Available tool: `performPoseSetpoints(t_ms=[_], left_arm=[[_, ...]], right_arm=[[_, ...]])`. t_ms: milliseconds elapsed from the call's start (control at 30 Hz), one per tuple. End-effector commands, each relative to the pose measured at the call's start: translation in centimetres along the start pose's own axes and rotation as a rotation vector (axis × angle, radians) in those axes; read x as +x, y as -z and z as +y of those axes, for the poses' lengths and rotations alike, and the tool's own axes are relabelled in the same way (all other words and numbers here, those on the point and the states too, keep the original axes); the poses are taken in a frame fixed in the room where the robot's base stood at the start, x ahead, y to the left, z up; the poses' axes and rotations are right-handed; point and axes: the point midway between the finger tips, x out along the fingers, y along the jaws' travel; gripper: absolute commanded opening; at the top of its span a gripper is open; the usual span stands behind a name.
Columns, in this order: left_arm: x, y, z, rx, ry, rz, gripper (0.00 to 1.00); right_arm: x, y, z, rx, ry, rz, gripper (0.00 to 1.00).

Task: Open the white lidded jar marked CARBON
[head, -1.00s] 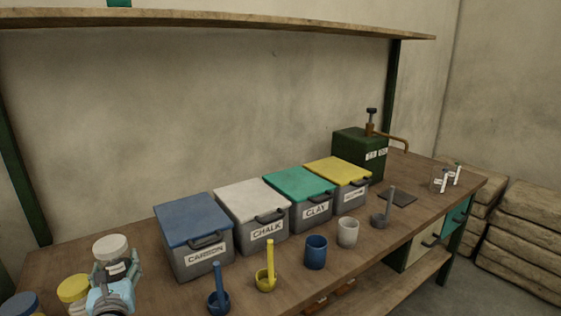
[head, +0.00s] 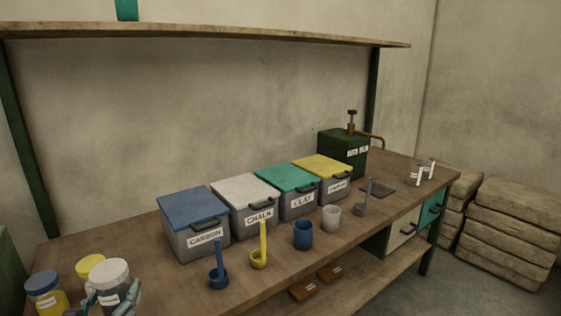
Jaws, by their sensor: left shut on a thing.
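The white-lidded jar (head: 109,277) is at the lower left of the head view, with its lid on. My left gripper (head: 113,300) is shut on the jar's body from the front, below the lid. The jar's base is hidden, so I cannot tell whether it touches the bench. My right gripper is not in view.
A yellow-lidded jar (head: 90,266) stands close behind the white-lidded one, and a blue-lidded jar (head: 45,290) stands to its left. A blue-lidded bin labelled CARBON (head: 193,220) and a blue scoop (head: 219,276) are to the right. Bench surface (head: 160,280) between is clear.

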Motion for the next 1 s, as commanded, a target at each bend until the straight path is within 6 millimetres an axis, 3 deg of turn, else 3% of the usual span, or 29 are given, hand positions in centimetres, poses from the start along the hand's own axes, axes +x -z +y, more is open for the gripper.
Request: performPoseSetpoints(t_ms=[400,600,767,1000], left_arm=[[-10.2,-0.8,-10.2,0.002,0.661,0.003,0.11],[-13.9,-1.2,-13.9,-0.001,0.901,-0.003,0.11],[-16.3,-1.4,-16.2,0.000,1.053,-0.002,0.11],[-16.3,-4.5,-16.2,-0.001,1.052,0.000,0.11]], right_arm=[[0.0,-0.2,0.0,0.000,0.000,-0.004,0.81],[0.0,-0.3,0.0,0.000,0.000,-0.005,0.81],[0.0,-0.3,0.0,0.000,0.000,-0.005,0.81],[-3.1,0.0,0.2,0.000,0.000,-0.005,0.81]])
